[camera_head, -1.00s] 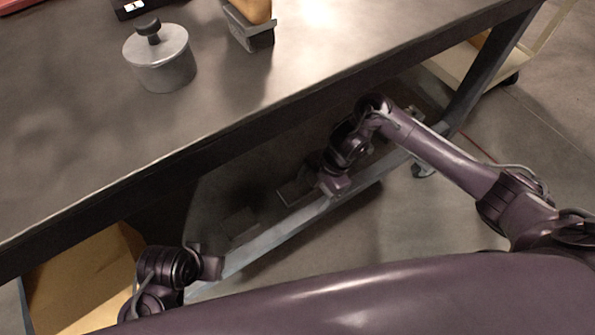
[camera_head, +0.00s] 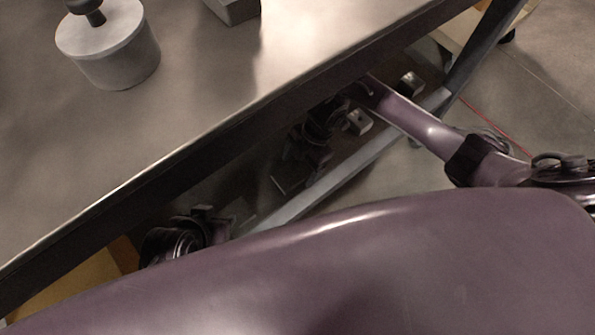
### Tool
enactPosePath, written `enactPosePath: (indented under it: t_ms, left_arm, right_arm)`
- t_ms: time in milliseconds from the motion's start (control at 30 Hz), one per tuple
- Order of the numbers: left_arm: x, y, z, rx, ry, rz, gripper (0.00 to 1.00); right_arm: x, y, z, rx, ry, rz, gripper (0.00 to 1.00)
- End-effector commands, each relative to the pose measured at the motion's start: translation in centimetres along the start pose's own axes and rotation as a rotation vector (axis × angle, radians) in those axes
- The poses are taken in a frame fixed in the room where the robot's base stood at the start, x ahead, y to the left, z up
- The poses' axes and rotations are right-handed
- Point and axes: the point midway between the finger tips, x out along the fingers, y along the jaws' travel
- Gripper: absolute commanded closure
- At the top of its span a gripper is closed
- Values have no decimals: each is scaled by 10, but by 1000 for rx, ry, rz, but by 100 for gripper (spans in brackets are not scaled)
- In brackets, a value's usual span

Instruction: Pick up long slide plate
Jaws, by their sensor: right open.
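A dark flat plate-like piece (camera_head: 289,184) shows on the lower shelf below the table, at the tip of my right gripper; I cannot tell whether it is the long slide plate. My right gripper (camera_head: 300,158) reaches in under the table edge, over the shelf, in shadow. It is open, and contact with the piece cannot be made out. My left gripper (camera_head: 206,214) is at the lower left, under the table edge and near the shelf's left end. Its fingers are too dark to read.
The table (camera_head: 180,120) has a thick front edge above both arms. A grey lidded pot (camera_head: 112,50) and a grey block (camera_head: 234,8) stand on top. Small metal blocks (camera_head: 359,122) sit on the lower shelf, behind its pale front rail (camera_head: 335,180). A cardboard box (camera_head: 75,285) is at lower left.

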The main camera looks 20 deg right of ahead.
Motion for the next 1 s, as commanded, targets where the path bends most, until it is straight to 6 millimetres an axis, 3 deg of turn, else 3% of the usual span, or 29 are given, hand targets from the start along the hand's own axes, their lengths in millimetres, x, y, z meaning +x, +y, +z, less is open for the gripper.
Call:
enactPosePath:
  t_ms: [267, 867, 1000]
  left_arm:
    - [0, 2, -2, 3, 11, 3, 64]
    - [0, 1, -1, 3, 9, 3, 64]
    - [0, 1, -1, 3, 9, 3, 64]
  right_arm:
    - [2, 1, 0, -1, -1, 2, 20]
    - [2, 1, 0, -1, -1, 2, 99]
    - [0, 2, -1, -3, 2, 7, 100]
